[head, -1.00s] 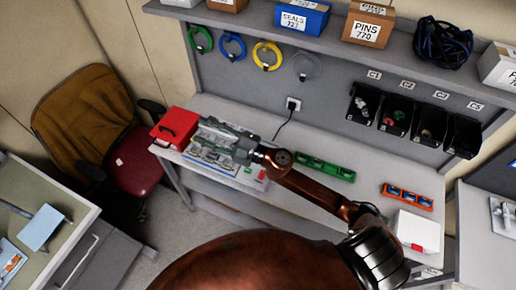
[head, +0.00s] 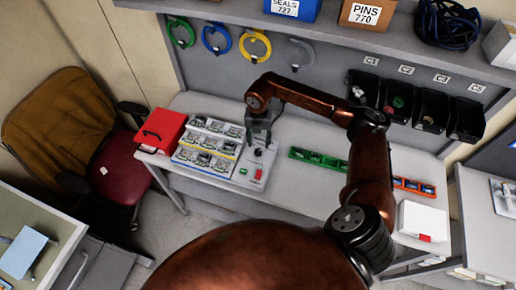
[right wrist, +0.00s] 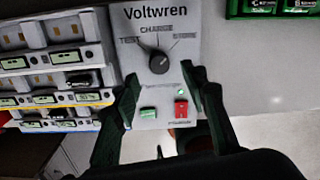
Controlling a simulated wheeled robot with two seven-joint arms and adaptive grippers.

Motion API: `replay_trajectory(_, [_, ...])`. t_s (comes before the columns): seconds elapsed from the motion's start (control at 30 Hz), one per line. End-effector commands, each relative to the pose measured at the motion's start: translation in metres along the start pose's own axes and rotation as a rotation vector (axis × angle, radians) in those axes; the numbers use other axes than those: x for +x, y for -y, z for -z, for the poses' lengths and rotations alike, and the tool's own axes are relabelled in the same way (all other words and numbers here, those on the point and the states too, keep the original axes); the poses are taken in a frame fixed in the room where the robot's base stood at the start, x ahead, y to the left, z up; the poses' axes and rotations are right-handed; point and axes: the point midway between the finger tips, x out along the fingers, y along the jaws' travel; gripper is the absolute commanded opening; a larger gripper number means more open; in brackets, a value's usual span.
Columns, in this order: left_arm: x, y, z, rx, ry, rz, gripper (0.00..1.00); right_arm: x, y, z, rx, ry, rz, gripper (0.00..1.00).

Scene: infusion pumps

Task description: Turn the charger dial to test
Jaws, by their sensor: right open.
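The charger (head: 257,164) stands on the bench, and its white panel fills the middle of the right wrist view (right wrist: 186,20). The panel reads "Voltwren", with TEST at the left, CHARGE at the top and a blurred label at the right. The black round dial (right wrist: 159,62) sits below these labels; I cannot tell surely where its pointer aims. My right gripper (head: 262,133) is above the charger, pointing down. In the right wrist view its open fingers (right wrist: 163,82) frame the panel, one on each side of the dial, with nothing between them. My left gripper is not in view.
Battery bays (head: 207,146) adjoin the charger at left, beside a red box (head: 162,131). A green tray (head: 318,158), an orange tray (head: 414,187) and a white box (head: 423,221) lie to the right. Black bins (head: 398,100) hang behind. A green button (right wrist: 148,113) and red switch (right wrist: 181,108) lie below the dial.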

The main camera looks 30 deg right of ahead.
Motion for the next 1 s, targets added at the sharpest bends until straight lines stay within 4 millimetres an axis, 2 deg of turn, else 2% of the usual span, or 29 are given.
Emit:
replay_trajectory(0.2, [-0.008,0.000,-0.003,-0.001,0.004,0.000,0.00,0.035,0.000,0.002,-0.002,-0.004,-0.001,0.40])
replay_trajectory(0.4, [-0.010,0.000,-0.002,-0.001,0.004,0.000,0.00,0.054,0.000,0.001,-0.001,-0.003,-0.003,0.40])
replay_trajectory(0.73, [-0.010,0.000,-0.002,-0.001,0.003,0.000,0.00,0.057,0.001,0.001,0.000,-0.002,-0.003,0.39])
replay_trajectory(1.0, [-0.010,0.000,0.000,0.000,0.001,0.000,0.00,0.057,0.001,0.001,0.000,-0.002,-0.003,0.21])
